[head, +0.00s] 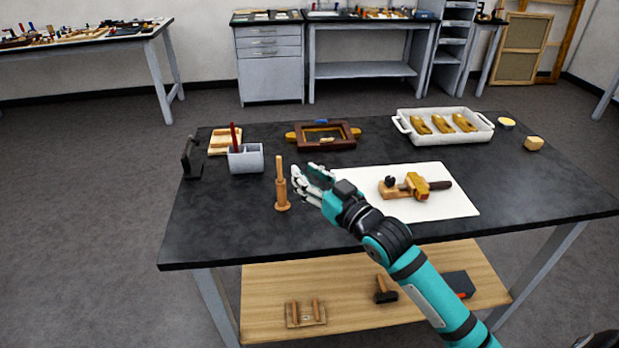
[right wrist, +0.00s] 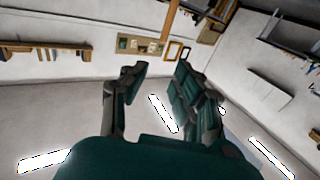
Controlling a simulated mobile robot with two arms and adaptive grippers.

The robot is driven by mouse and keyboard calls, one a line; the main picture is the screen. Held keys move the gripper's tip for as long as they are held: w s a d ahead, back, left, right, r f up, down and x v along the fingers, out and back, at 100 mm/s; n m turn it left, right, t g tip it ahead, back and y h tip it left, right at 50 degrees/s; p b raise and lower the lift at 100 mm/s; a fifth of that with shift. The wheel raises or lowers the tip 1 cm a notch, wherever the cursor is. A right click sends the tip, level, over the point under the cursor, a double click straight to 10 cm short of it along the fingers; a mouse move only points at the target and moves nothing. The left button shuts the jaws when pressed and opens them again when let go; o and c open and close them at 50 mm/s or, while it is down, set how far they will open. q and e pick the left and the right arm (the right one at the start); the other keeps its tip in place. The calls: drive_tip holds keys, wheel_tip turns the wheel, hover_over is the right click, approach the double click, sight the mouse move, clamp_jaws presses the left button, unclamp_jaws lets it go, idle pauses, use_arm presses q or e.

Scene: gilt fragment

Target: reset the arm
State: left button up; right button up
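My right arm, teal and black, comes in from the lower right of the head view and reaches over the black table (head: 330,235). My right gripper (head: 303,177) has its pale fingers spread, pointing left, just right of an upright wooden tool with a round base (head: 281,190). It appears apart from that tool. In the right wrist view the gripper (right wrist: 158,80) shows its fingers wide apart with nothing between them; walls, shelves and bright ceiling lights lie beyond. My left gripper is not in the head view.
A white sheet (head: 455,206) bearing a wooden plane-like tool (head: 415,187) lies beside my forearm. Behind are a brown frame (head: 345,143) and a white tray (head: 445,135) with gilt pieces. A grey holder (head: 245,160) and black stand (head: 191,160) stand left. The table's front-left is clear.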

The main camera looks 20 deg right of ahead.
drive_tip(key=shift+s, duration=0.2)
idle(0.3)
drive_tip(key=s+a+f+g+h, duration=0.1)
drive_tip(key=s+f+g, duration=0.2)
drive_tip(key=s+f, duration=0.3)
drive_tip(key=s+a+f+g+h, duration=0.1)
drive_tip(key=s+a+f+g, duration=0.2)
drive_tip(key=f, duration=0.6)
drive_tip(key=s+d+f+g+h, duration=0.1)
drive_tip(key=s+f+g, duration=0.2)
drive_tip(key=s, duration=0.4)
drive_tip(key=s+f+m+g+h, duration=0.1)
drive_tip(key=s+f+g, duration=0.2)
drive_tip(key=s, duration=0.5)
drive_tip(key=s+d+f+g+h, duration=0.1)
drive_tip(key=s+f+g, duration=0.1)
drive_tip(key=s+f, duration=0.35)
drive_tip(key=s+f+g, duration=0.2)
drive_tip(key=s+f, duration=0.1)
drive_tip(key=f, duration=2)
drive_tip(key=s+d+f, duration=0.2)
drive_tip(key=s+f, duration=1.4)
drive_tip(key=shift+s+d+f+g, duration=0.3)
drive_tip(key=shift+d+f+g, duration=0.05)
drive_tip(key=shift+g, duration=0.05)
